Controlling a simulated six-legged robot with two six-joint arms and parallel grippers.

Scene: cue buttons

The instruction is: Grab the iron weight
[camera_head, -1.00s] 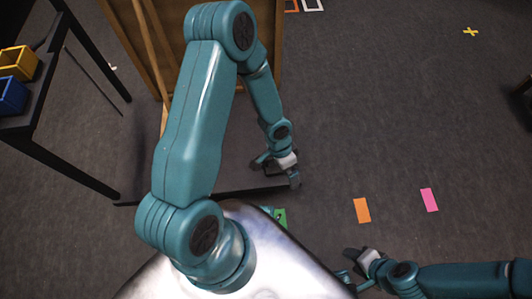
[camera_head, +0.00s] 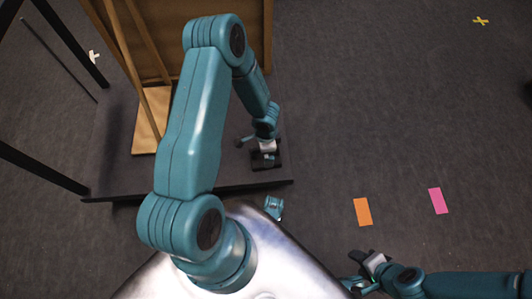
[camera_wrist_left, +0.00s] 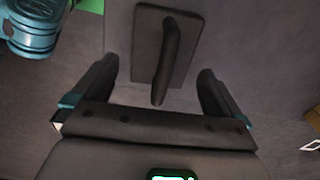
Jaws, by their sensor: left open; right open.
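In the left wrist view a dark flat block with a raised, curved handle (camera_wrist_left: 168,52) stands out against the grey surface; it looks like the iron weight. My left gripper (camera_wrist_left: 156,72) is open, with a finger on each side of the picture and the handle's near end between them. I see no finger touching it. In the head view my left gripper (camera_head: 265,148) hangs at the dark platform, and the weight is hard to tell from the dark gripper there. My right gripper (camera_head: 353,268) is open and empty at the lower right, well away from it.
The dark platform (camera_head: 115,150) has a front edge below my left gripper. A wooden board and frame (camera_head: 150,125) stand behind, and black table legs (camera_head: 40,165) are at the left.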

